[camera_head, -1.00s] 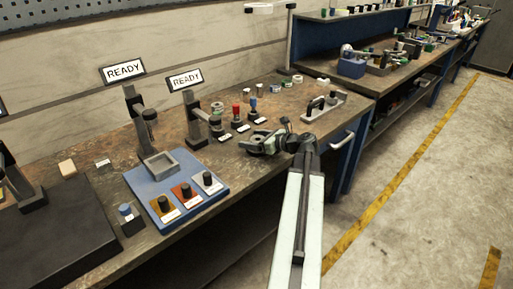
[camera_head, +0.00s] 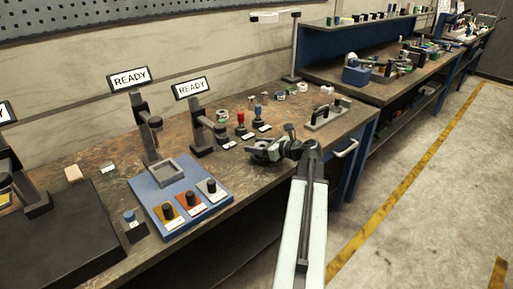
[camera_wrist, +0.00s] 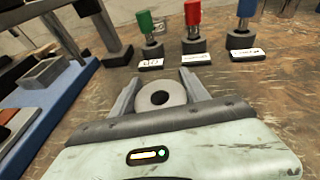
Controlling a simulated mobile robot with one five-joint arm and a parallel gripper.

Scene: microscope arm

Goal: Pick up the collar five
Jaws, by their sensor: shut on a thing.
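A grey ring-shaped collar (camera_wrist: 161,96) with a dark round hole sits between the fingers of my gripper (camera_wrist: 158,84) in the wrist view. The fingers are closed on its two sides. I cannot tell whether it touches the bench or hangs just above it, and no number on it can be read. In the head view my gripper (camera_head: 256,152) is low over the front part of the bench, right of the blue board. The collar is too small and covered to make out there.
Beyond my gripper stand green, red and blue-topped tools (camera_wrist: 194,24) on dark bases with labels. The blue board (camera_head: 178,197) with knobs lies to the left, below READY screens (camera_head: 129,78). A black-handled tool (camera_head: 325,114) stands to the right on the bench.

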